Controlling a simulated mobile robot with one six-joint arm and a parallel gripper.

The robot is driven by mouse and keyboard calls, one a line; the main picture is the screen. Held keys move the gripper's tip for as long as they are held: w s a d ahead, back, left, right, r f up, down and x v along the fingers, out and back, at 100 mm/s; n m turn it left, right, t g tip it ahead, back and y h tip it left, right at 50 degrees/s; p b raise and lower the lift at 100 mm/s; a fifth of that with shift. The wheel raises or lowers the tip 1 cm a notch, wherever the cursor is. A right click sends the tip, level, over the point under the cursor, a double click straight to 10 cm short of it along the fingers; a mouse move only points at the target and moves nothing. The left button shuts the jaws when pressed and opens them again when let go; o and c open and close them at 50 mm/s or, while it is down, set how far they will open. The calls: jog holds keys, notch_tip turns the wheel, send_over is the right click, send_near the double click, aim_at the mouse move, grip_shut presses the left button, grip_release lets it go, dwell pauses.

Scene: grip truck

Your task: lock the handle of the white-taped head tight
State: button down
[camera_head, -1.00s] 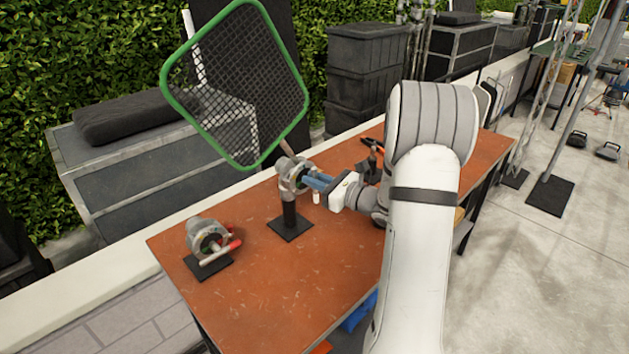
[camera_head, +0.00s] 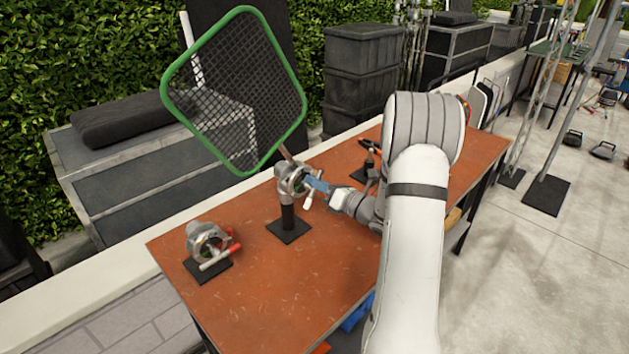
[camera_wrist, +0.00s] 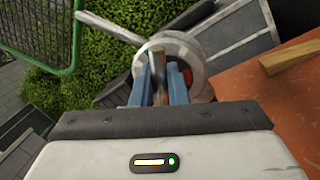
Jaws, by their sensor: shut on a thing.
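The middle grip head (camera_head: 289,180) stands upright on a short post with a black base plate on the orange table. It carries a pale bar-shaped handle end (camera_head: 309,201) that hangs below my fingers. My gripper (camera_head: 313,184) reaches it from the right, its blue fingers closed at the head's front. In the wrist view, the fingers (camera_wrist: 158,84) are shut on a narrow brown-and-metal handle part (camera_wrist: 159,72) in front of the round head (camera_wrist: 199,62). The fingers hide much of the handle, and I cannot make out the tape clearly.
A second head (camera_head: 206,241) with red handle ends stands at the table's left. A green-framed mesh panel (camera_head: 240,90) on a rod rises from the middle head. A dark stand (camera_head: 369,160) sits behind my wrist. The table's front middle (camera_head: 280,285) is clear.

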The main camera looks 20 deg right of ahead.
jog(key=m+p, duration=0.1)
jog(key=m, duration=0.1)
jog(key=f+m+p, duration=0.1)
jog(key=m, duration=0.2)
jog(key=shift+d+t+h, duration=0.1)
jog(key=shift+t+h, duration=0.3)
jog(key=shift+d+f+m+t+h+p, duration=0.15)
jog(key=shift+m+p, duration=0.15)
jog(key=shift+m, duration=0.75)
jog(key=shift+a+f+m+t+h+p, duration=0.1)
jog(key=shift+f+m+h+p, duration=0.2)
jog(key=shift+m, duration=0.7)
jog(key=shift+d+f+m+t+h+p, duration=0.15)
jog(key=shift+m+p, duration=0.2)
jog(key=shift+m, duration=0.7)
jog(key=c, duration=1.6)
grip_release()
jog(key=shift+w+r, duration=0.1)
jog(key=shift+o, duration=0.3)
jog(key=shift+a+r, duration=0.1)
jog(key=shift+r, duration=0.1)
